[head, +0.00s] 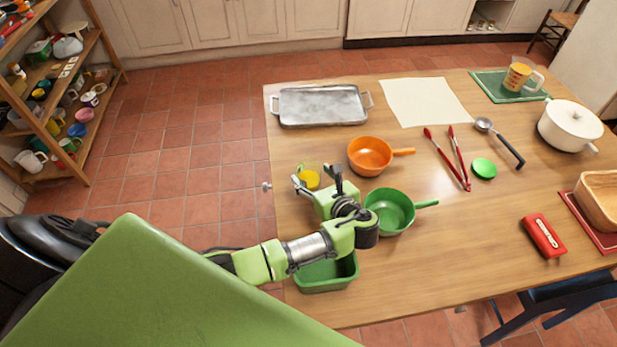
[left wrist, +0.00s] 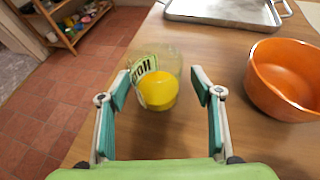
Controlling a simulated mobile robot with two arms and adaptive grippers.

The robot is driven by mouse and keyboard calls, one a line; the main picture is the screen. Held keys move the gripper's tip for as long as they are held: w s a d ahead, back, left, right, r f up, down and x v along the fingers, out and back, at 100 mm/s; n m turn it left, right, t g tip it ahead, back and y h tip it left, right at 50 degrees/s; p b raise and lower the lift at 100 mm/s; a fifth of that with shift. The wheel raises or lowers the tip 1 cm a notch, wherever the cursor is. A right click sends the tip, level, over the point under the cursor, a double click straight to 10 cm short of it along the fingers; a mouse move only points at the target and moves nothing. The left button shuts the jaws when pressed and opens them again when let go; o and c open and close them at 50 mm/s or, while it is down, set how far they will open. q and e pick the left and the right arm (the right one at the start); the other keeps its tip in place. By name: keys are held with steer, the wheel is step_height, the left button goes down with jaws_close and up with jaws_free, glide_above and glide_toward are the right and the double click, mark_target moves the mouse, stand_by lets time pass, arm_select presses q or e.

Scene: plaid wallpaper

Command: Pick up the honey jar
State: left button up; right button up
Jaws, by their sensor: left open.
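The honey jar is a clear glass jar with yellow contents and a lettered label (left wrist: 158,85). In the head view the honey jar (head: 309,179) stands near the table's left edge, partly hidden by my gripper. My left gripper (head: 318,182) is open. In the left wrist view its two fingers (left wrist: 161,92) stand apart, one on each side of the jar's near part. I cannot tell whether either finger touches it. My right gripper is not in view.
An orange pan (head: 371,155) stands right of the jar, and a green pan (head: 392,210) is close to my left arm. A green bin (head: 327,275) lies below the forearm. A metal tray (head: 320,106) lies behind. The table's left edge is close.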

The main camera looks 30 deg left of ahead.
mark_target(304, 168)
arm_select(q)
steer(key=x, duration=0.6)
steer(key=shift+s+a+r+p, duration=0.2)
steer(key=shift+r+p, duration=0.1)
steer(key=c, duration=1.6)
